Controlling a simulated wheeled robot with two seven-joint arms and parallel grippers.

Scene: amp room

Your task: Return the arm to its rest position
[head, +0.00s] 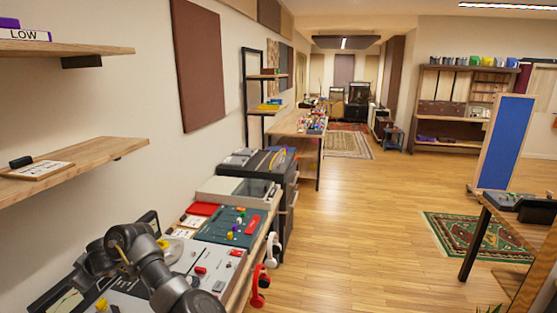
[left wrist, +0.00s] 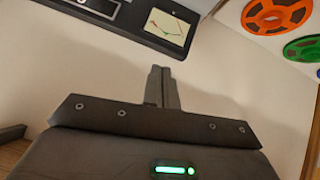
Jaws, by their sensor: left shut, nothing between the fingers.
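My left gripper (left wrist: 162,88) shows in the left wrist view with its two fingers together and nothing between them. Behind the fingers is a pale, plain surface. In the head view my left arm (head: 150,262) is bent at the lower left, above the near end of the workbench (head: 243,285). The arm hides part of the bench, and its gripper cannot be made out clearly there. My right gripper is in neither view.
The teal board (head: 215,231) with small coloured parts lies on the bench beyond my arm. Red headphones (head: 258,285) hang at its edge. Wooden shelves (head: 75,170) jut from the left wall. An orange reel (left wrist: 277,14) shows in the left wrist view. Open floor lies right.

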